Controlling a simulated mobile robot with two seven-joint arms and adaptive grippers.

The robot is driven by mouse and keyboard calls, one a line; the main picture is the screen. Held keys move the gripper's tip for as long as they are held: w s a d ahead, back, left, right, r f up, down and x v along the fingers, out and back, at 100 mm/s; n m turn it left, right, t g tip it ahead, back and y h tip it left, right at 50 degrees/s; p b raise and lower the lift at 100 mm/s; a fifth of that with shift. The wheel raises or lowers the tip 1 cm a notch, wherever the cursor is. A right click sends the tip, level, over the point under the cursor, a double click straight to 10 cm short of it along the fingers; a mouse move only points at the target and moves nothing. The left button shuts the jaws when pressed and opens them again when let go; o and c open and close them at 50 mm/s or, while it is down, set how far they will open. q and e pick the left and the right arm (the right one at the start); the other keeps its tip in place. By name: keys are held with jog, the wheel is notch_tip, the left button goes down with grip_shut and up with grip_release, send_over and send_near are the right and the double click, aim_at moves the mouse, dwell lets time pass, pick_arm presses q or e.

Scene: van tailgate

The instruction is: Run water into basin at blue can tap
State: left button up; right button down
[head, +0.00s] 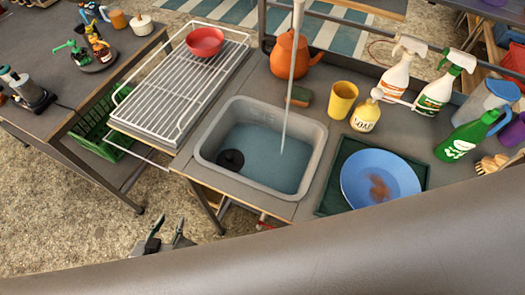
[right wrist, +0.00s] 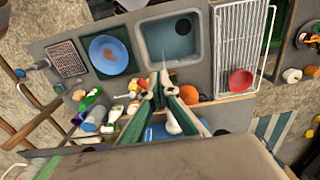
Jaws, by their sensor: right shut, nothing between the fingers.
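The grey basin (head: 313,165) is set in the counter and holds bluish water (head: 262,148) with a black round object (head: 231,160) in it. A thin pale stream (head: 287,95) comes down from a pale spout (head: 298,12) at the top edge into the basin. The basin also shows in the right wrist view (right wrist: 143,40). A blue shape (right wrist: 158,132), perhaps the can, is partly hidden behind my right gripper (right wrist: 165,82), which is shut and empty. My left gripper (head: 165,232) is open and empty, below the counter's front left edge.
A white rack (head: 165,95) with a red bowl (head: 205,41) stands left of the basin. A blue plate (head: 380,178) with a brown stain lies on a green tray right of it. An orange kettle (head: 290,55), yellow cup (head: 342,99), soap bottle (head: 365,116) and spray bottles crowd the back.

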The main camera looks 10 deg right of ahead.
jog(key=shift+f+b, duration=0.5)
jog(key=shift+f, duration=1.85)
dwell(5.7)
